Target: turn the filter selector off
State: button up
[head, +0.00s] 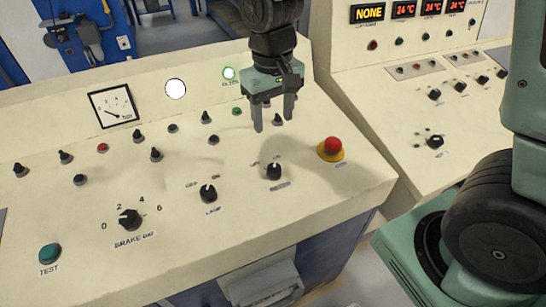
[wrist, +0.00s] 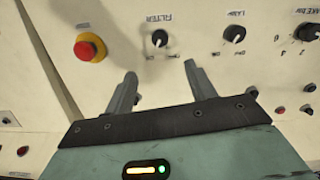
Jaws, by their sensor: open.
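The filter selector (head: 273,171) is a small black knob on the cream console, right of the lamp knob. In the wrist view the selector (wrist: 159,39) sits beside its upside-down FILTER label, beyond and between my fingertips. Its exact pointer direction is too small to tell. My gripper (head: 273,123) is open and empty, pointing down above the console, behind the selector in the head view. Its two fingers (wrist: 160,72) are apart and not touching the knob. A green light (head: 229,73) is lit on the upright panel; its label is hard to read.
A red emergency button (head: 332,147) on a yellow base stands right of the selector. The lamp knob (head: 208,193) and brake knob (head: 130,219) are to its left. Several small switches lie behind. The console surface around the selector is clear.

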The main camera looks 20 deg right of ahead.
aim_at(274, 167)
notch_tip(274, 167, down, 15)
jog(key=shift+d+f+p, duration=0.1)
jog(key=shift+p, duration=0.55)
jog(key=c, duration=1)
